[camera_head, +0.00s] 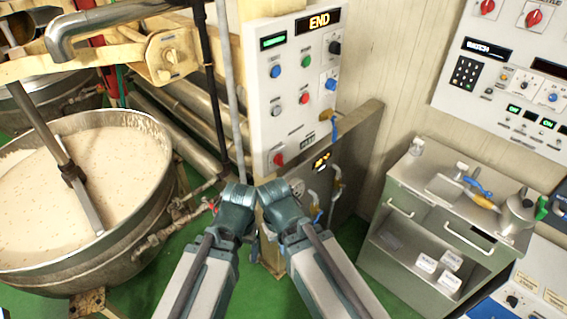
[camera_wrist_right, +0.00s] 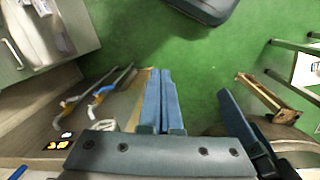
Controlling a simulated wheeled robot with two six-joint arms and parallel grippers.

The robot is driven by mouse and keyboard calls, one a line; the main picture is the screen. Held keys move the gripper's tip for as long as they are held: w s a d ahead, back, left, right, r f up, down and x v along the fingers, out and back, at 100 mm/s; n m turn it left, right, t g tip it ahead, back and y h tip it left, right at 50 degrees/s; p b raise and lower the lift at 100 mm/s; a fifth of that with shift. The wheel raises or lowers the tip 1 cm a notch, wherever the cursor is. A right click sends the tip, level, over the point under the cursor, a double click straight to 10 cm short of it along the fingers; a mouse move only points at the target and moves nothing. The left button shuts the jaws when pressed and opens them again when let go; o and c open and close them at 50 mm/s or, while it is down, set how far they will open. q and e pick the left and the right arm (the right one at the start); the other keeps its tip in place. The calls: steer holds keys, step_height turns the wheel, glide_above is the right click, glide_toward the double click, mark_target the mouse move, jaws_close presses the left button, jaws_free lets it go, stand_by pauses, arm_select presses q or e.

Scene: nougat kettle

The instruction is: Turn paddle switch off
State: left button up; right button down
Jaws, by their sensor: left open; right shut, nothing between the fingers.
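The grey control panel (camera_head: 292,85) stands in the upper middle of the head view, with a lit END display and several coloured knobs and buttons. A red knob (camera_head: 279,159) sits at its lower left; no readable label shows which control is the paddle switch. The kettle (camera_head: 90,215) is at the left, full of pale mass, with a paddle shaft (camera_head: 68,165) reaching into it. My left gripper (camera_head: 238,193) is open, below the panel. My right gripper (camera_head: 272,192) is close beside it; its fingers are together and empty in the right wrist view (camera_wrist_right: 162,98).
A grey cabinet (camera_head: 410,185) with tools and a metal pot (camera_head: 517,212) on top stands at the right. Another control panel (camera_head: 515,80) is on the wall above it. Pipes with valve handles (camera_head: 337,180) stand below the middle panel. Green floor (camera_wrist_right: 130,40) is partly clear.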

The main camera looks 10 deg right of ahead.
steer(key=c, duration=1.5)
jaws_free()
steer(key=shift+o, duration=1.3)
steer(key=shift+w+a+f+b, duration=0.1)
steer(key=shift+f+b, duration=0.2)
steer(key=o, duration=0.4)
steer(key=w+f+m+y+b, duration=0.1)
steer(key=m+b, duration=0.1)
steer(key=w+a+f+m+y+b, duration=0.1)
steer(key=w+f+m+y+b, duration=0.1)
steer(key=w+a+f+m+y+b, duration=0.1)
steer(key=m+y+b, duration=0.1)
steer(key=m, duration=0.1)
steer(key=shift+w+a+f+t, duration=0.2)
steer(key=shift+f+t, duration=0.2)
steer(key=m+t+y+b, duration=0.7)
steer(key=m+t+b, duration=0.65)
steer(key=m, duration=1.15)
glide_toward(283, 159)
steer(key=p+x, duration=0.1)
steer(key=x, duration=0.8)
steer(key=shift+w+a+f, duration=0.1)
steer(key=shift+w, duration=0.05)
jaws_close()
